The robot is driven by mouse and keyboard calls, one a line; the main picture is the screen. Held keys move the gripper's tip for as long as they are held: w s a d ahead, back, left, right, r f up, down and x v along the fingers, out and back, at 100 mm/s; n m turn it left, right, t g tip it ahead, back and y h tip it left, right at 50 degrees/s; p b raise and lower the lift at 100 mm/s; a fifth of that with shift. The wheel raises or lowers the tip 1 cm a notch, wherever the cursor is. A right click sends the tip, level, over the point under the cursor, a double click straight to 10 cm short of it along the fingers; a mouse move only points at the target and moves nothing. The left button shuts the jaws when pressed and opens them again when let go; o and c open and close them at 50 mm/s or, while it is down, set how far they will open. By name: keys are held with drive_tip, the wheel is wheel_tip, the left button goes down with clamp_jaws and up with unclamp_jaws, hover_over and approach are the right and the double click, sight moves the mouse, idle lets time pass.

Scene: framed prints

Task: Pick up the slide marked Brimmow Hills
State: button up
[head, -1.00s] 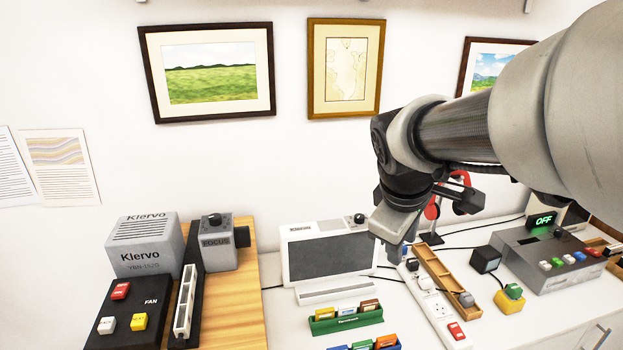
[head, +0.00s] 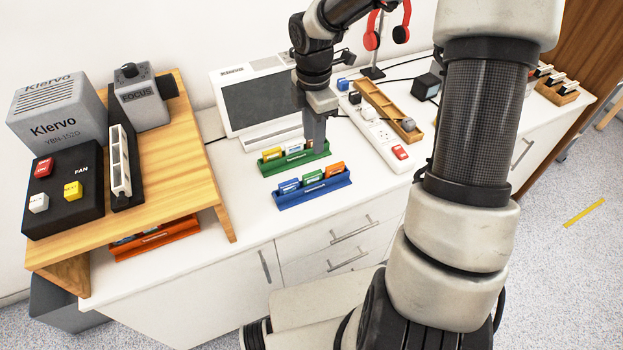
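No label reading Brimmow Hills is legible; the slide lettering is too small to read. A green rack (head: 297,164) on the white counter holds a yellow slide (head: 271,155) and a white slide (head: 293,148). A blue rack (head: 312,193) in front of it holds a blue slide (head: 289,186), a green slide (head: 313,178) and an orange slide (head: 335,169). An orange rack (head: 155,241) with slides sits under the wooden shelf, partly hidden. My gripper (head: 316,146) points down at the right end of the green rack, covering part of it. Its finger gap is not visible.
A white screen unit (head: 225,87) stands behind the racks. To the right are a power strip (head: 378,138) and a long wooden tray (head: 388,108). The wooden shelf (head: 190,150) at left carries a Klervo box (head: 60,120) and button panel (head: 62,195). The counter's front strip is clear.

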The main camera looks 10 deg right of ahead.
drive_tip(key=b, duration=0.1)
hover_over(312, 174)
drive_tip(key=f, duration=0.6)
drive_tip(key=shift+w+d+f, duration=0.2)
drive_tip(key=shift+w+f, duration=0.15)
drive_tip(key=shift+f, duration=0.05)
drive_tip(key=f, duration=0.3)
drive_tip(key=f+b, duration=0.1)
drive_tip(key=shift+s+a+f, duration=0.2)
drive_tip(key=shift+s+f, duration=0.1)
drive_tip(key=shift+f, duration=0.4)
clamp_jaws()
